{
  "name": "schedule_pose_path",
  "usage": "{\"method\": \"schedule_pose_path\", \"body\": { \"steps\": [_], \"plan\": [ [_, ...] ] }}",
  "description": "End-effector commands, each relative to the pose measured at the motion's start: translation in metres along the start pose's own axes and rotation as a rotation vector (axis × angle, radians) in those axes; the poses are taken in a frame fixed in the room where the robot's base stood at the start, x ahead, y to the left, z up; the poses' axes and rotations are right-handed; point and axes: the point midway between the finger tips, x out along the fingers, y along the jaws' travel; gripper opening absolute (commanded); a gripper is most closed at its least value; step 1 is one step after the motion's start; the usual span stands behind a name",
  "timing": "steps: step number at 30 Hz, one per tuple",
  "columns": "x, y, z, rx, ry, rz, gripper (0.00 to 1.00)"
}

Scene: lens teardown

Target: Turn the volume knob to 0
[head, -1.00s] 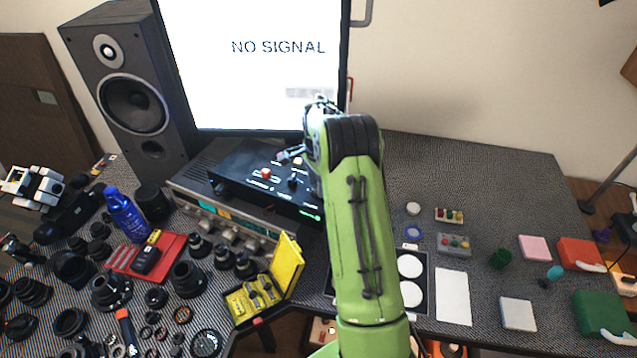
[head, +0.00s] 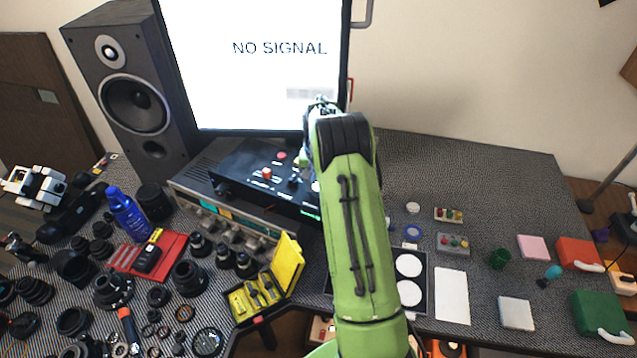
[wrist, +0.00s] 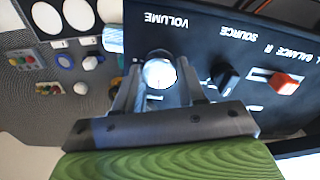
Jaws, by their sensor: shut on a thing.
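The volume knob (wrist: 160,72) is a round, bright silver-topped knob on the front of a black audio unit (wrist: 228,30), under the white word VOLUME, which appears upside down in the wrist view. My gripper (wrist: 160,84) has one finger on each side of the knob and is shut on it. I cannot make out a pointer or the number it is set to. In the head view the black unit (head: 240,160) sits on a silver receiver (head: 215,210), and my green arm hides the volume knob and fingertips.
Beside the volume knob are a black source knob (wrist: 225,77) and a red balance slider (wrist: 286,82). A monitor (head: 255,90) stands behind and a speaker (head: 130,90) at left. Lens parts crowd the left desk. The back right of the desk is clear.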

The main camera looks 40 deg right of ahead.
Motion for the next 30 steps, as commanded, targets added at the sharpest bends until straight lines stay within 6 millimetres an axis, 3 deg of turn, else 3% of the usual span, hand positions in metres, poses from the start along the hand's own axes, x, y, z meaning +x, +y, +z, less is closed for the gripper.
{"method": "schedule_pose_path", "body": {
  "steps": [30],
  "plan": [
    [-0.0004, -0.0019, 0.0, -0.966, 0.004, 0.001, 0.09]
  ]
}}
